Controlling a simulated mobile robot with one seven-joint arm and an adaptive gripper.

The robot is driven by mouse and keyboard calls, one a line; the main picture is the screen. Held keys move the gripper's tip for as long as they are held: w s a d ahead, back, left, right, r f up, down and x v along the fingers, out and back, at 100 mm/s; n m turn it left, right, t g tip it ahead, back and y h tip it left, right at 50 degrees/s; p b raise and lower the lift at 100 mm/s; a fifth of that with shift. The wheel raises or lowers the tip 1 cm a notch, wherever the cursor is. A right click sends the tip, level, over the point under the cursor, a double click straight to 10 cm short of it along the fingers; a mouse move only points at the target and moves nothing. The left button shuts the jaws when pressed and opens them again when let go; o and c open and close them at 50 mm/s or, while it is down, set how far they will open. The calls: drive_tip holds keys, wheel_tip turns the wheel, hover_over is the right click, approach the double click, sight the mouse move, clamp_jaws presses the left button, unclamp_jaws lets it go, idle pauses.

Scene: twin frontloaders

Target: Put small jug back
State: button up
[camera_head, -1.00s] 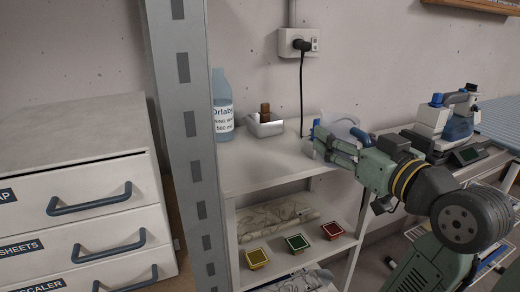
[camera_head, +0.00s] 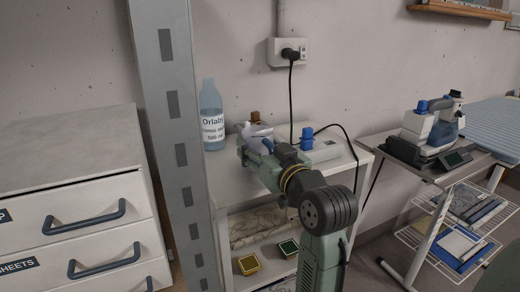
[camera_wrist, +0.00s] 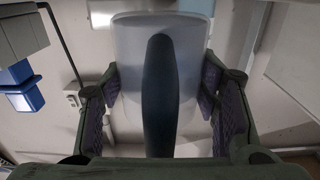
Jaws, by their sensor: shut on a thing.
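The small jug (camera_head: 257,132) is pale and translucent with a dark blue handle. My gripper (camera_head: 248,152) is shut on it, above or at the top of the white shelf unit (camera_head: 225,185), in front of the white holder with the brown bottle. I cannot tell whether the jug's base touches the shelf. In the wrist view the jug (camera_wrist: 135,60) appears between the two fingers of my gripper (camera_wrist: 158,98), its handle running down the middle. The gripper and arm hide the jug's lower part in the head view.
A labelled blue bottle (camera_head: 212,120) stands left of the jug. The brown bottle (camera_head: 255,117) is just behind. A white device with a blue knob (camera_head: 307,138) and black cable sits to the right. A grey post (camera_head: 178,130) rises at the shelf's left front.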

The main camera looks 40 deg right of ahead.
drive_tip(key=shift+f, duration=0.45)
drive_tip(key=shift+f, duration=0.1)
drive_tip(key=o, duration=1.4)
drive_tip(key=shift+c, duration=0.2)
drive_tip(key=shift+r, duration=0.25)
drive_tip(key=b+v, duration=0.1)
drive_tip(key=v, duration=1.1)
drive_tip(key=shift+f+b, duration=0.2)
drive_tip(key=shift+b, duration=0.15)
